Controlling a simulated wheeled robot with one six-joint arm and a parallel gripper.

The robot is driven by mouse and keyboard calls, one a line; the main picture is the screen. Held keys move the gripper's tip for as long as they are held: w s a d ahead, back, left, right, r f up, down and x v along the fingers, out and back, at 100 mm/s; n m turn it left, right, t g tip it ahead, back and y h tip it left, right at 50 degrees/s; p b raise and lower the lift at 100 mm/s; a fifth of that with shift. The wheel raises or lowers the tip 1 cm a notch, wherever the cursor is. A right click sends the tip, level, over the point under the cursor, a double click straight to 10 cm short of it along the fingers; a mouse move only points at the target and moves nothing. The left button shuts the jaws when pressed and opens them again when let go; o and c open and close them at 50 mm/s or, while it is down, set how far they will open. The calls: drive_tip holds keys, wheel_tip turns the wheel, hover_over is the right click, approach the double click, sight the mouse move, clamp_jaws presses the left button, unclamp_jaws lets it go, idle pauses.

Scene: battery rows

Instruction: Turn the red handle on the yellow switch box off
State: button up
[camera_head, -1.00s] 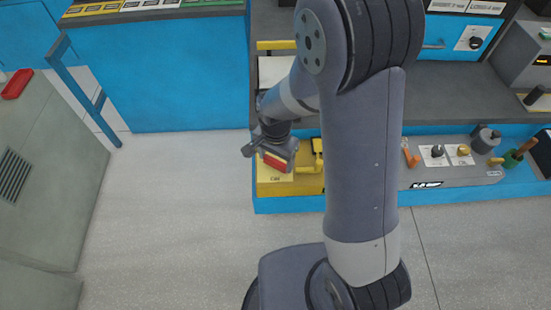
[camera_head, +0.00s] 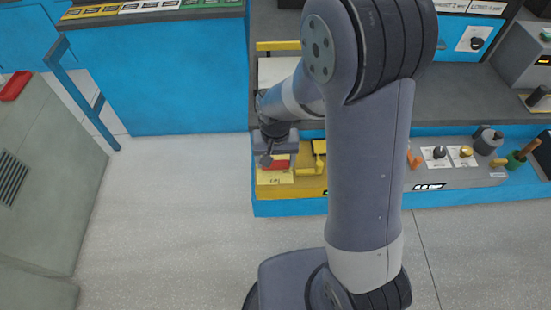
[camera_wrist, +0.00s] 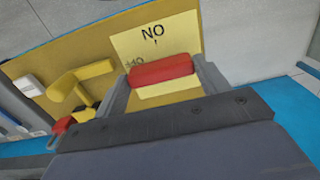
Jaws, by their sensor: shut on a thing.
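The yellow switch box (camera_head: 312,188) sits low on the blue bench front, left of my arm. Its red handle (camera_head: 280,163) shows just under my gripper (camera_head: 274,150). In the wrist view the red handle (camera_wrist: 163,71) lies crosswise between the two fingers of my gripper (camera_wrist: 162,80), which is shut on it. A pale yellow label (camera_wrist: 155,35) beside the handle carries lettering that reads upside down as ON. Part of the label and the handle's base are hidden by the handle and gripper.
A yellow lever (camera_wrist: 78,78) stands on the box beside my gripper; it also shows in the head view (camera_head: 319,150). To the right, a grey panel (camera_head: 455,178) carries several knobs and an orange handle (camera_head: 413,160). The floor in front is clear.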

sight(276, 162)
idle(0.4)
drive_tip(key=o, duration=1)
wheel_tip(276, 162, up, 11)
drive_tip(key=shift+f, duration=0.1)
wheel_tip(276, 162, down, 11)
drive_tip(key=shift+r, duration=0.15)
idle(0.4)
